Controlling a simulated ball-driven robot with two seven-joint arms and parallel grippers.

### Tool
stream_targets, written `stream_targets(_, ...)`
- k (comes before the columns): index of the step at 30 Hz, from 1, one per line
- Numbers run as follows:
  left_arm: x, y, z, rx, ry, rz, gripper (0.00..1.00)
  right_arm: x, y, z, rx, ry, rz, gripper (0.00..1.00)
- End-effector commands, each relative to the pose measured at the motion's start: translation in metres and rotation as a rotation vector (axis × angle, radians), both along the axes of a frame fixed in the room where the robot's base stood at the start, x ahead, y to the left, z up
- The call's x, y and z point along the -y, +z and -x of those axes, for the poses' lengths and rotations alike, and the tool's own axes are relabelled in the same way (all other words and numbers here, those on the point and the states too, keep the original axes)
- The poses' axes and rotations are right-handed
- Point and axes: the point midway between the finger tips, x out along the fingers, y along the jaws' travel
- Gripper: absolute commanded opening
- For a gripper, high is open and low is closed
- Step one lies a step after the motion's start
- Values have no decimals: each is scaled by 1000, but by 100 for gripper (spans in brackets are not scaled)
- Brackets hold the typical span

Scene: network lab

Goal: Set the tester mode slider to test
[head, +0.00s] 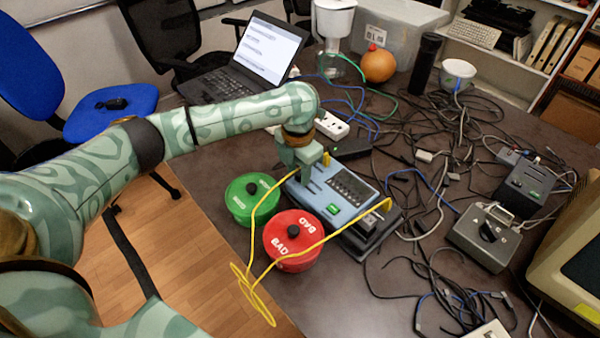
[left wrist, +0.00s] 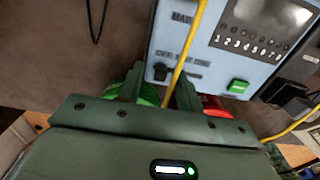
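The blue-grey cable tester (head: 345,190) lies on the dark table, with a numbered display and a green button; its face also fills the upper right of the left wrist view (left wrist: 215,62). The black mode slider knob (left wrist: 160,72) sits at the left end of its slot, below small blurred lettering that seems to start with OFF and TEST. My left gripper (head: 305,172) is over the tester's near left part. In the left wrist view its two fingers (left wrist: 160,84) stand apart, with the knob just beyond the gap. The gripper hides the slider in the head view. My right gripper is not in view.
A yellow cable (head: 262,208) loops from the tester; it crosses between the fingers in the wrist view. A green lidded tub (head: 240,205) and red BAD tub (head: 285,262) stand close by. Tangled black cables (head: 420,180) cover the right. A laptop (head: 265,50) stands behind.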

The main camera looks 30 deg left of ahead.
Motion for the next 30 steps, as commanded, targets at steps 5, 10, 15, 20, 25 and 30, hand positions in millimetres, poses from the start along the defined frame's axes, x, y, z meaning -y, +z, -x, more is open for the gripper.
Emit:
stream_targets(5,0,-2,0,1,1,0,35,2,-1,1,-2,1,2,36)
stream_targets(10,0,-2,0,1,1,0,24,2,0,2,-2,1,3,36)
stream_targets(15,0,-2,0,1,1,0,0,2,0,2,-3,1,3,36)
stream_targets(20,5,1,2,2,0,2,0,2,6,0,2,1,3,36)
stream_targets(25,24,4,8,2,1,4,0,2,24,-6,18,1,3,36)
stream_targets(30,24,-2,8,1,2,1,0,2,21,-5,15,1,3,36)
